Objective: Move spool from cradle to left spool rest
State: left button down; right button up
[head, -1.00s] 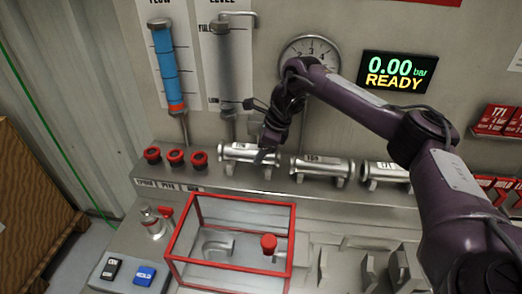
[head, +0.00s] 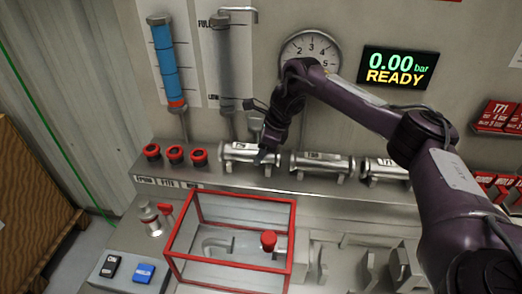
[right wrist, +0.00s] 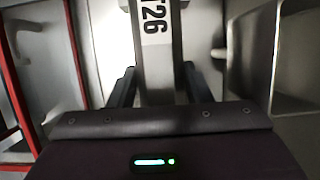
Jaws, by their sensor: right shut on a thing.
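A silver flanged spool (head: 238,153) lies level on the back ledge, at the left of a row of three. My right gripper (head: 265,156) is at its right part, coming down from above. In the right wrist view, the gripper's dark fingers (right wrist: 158,88) are shut on the grey spool body (right wrist: 157,68), which bears a white label reading T26. The fingertips are partly hidden by the spool and the gripper's own body. My left gripper is not in view.
A middle spool (head: 322,163) and a right spool (head: 384,171) stand on the same ledge. Red caps (head: 175,155) are to the left. A red-framed clear guard box (head: 229,206) stands in front. A gauge (head: 310,52) and a READY display (head: 396,68) are behind.

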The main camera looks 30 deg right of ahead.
jog(key=shift+f, duration=0.35)
dwell(0.4)
jog(key=o, duration=0.9)
jog(key=o, duration=0.5)
jog(key=shift+o, duration=0.2)
jog(key=shift+f, duration=0.1)
jog(key=shift+r+p, duration=1)
jog(key=shift+r, duration=0.6)
